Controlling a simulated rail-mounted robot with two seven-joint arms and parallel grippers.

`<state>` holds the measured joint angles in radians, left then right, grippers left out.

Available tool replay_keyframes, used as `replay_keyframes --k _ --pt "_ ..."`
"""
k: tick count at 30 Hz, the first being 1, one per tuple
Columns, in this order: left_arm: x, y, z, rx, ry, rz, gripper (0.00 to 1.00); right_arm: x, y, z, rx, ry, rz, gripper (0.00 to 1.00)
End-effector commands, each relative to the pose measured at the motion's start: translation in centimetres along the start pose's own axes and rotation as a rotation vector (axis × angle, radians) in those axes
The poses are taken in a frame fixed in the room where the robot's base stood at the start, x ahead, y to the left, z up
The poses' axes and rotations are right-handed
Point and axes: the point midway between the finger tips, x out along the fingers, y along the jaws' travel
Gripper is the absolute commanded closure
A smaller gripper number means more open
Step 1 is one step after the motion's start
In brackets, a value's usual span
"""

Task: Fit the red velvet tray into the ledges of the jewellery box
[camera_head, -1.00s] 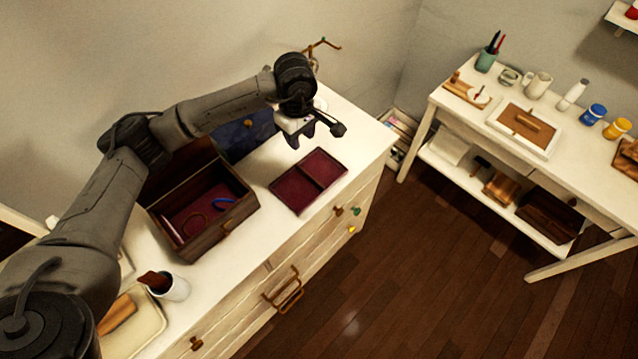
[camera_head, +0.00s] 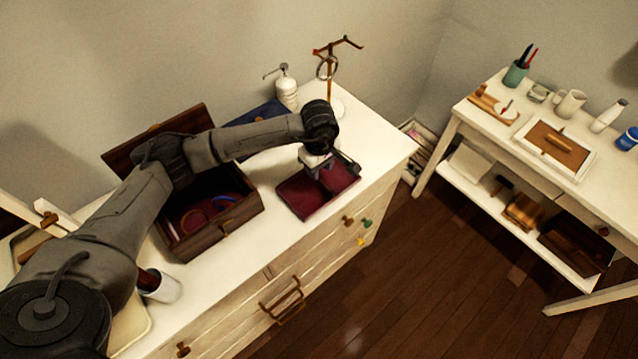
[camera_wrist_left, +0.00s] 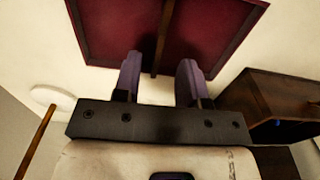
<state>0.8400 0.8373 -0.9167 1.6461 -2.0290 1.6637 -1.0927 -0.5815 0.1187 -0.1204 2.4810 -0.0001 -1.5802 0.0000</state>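The red velvet tray (camera_head: 299,197) lies flat on the white dresser top, right of the jewellery box. It has dark wooden edges and a divider between two compartments. The jewellery box (camera_head: 219,229) is dark wood with its lid (camera_head: 124,157) raised; a blue loop and other small pieces lie on its red floor. My left gripper (camera_head: 325,172) is over the tray. In the left wrist view, its two fingers (camera_wrist_left: 159,66) are spread apart, one on each side of the tray's divider (camera_wrist_left: 164,38), and hold nothing. Contact cannot be told. My right gripper is out of view.
A white pump bottle (camera_head: 286,88) and a brass jewellery stand (camera_head: 331,82) are behind the tray. The dresser top right of the tray is clear. A separate side table (camera_head: 484,116) stands at the right.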

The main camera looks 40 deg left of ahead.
Motion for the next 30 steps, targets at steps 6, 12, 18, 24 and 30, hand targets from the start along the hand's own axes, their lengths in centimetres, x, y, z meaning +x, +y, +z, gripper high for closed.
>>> replay_keyframes --k 6,12,18,24,30 --pt "0.7 0.0 0.0 0.001 0.001 0.000 0.62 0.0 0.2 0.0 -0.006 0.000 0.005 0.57" --pt "2.3 -0.1 0.0 0.000 0.000 -0.003 0.62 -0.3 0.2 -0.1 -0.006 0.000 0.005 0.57" --pt "5.0 -0.1 -0.1 0.000 0.000 -0.003 0.62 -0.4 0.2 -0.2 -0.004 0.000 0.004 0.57" --pt "5.8 -0.1 -0.1 0.000 0.000 0.001 0.62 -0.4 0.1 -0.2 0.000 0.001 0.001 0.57" --pt "5.7 -0.1 -0.1 0.001 0.001 0.000 0.70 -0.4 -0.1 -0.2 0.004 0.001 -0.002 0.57"
